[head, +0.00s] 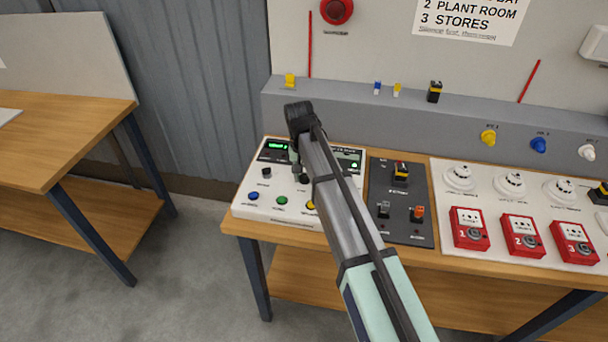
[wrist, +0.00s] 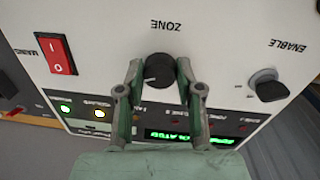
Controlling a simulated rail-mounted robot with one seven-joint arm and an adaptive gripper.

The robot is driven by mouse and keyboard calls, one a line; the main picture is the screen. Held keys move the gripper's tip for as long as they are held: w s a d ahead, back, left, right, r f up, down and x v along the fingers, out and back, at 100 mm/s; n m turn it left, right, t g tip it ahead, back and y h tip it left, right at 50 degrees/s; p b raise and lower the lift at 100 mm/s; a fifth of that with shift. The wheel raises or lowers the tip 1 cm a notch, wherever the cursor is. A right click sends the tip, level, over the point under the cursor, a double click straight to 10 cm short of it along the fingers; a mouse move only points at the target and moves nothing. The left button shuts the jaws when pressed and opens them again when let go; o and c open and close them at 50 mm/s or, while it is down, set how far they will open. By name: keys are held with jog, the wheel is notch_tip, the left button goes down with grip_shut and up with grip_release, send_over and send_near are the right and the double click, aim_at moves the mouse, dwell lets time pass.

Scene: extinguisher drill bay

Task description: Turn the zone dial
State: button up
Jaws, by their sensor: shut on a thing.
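The zone dial (wrist: 160,68) is a round black knob under the upside-down label ZONE on the white control panel (wrist: 110,25). A pale mark on the knob points to the lower left in the wrist view. My gripper (wrist: 160,76) is shut on the dial, with one finger on each side of it. In the head view my arm reaches over the white panel (head: 243,200), and its wrist and forearm hide part of the panel. The position labels around the dial are partly hidden by the fingers.
The dark ENABLE knob (wrist: 268,86) and red MAINS rocker (wrist: 58,53) flank the dial. A lit green display (wrist: 188,137) is below it.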

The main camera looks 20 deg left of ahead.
aim_at(302, 178)
jog(key=n, duration=0.4)
jog(key=shift+d+n, duration=0.1)
jog(key=shift+n, duration=0.3)
dwell(0.4)
jog(key=o, duration=1.2)
jog(key=shift+f, duration=0.1)
jog(key=shift+c, duration=0.2)
jog(key=shift+r, duration=0.2)
notch_tip(302, 178, up, 12)
jog(key=shift+s+a+f, duration=0.15)
jog(key=shift+s+a, duration=0.1)
jog(key=shift+a, duration=0.05)
jog(key=shift+f, duration=0.1)
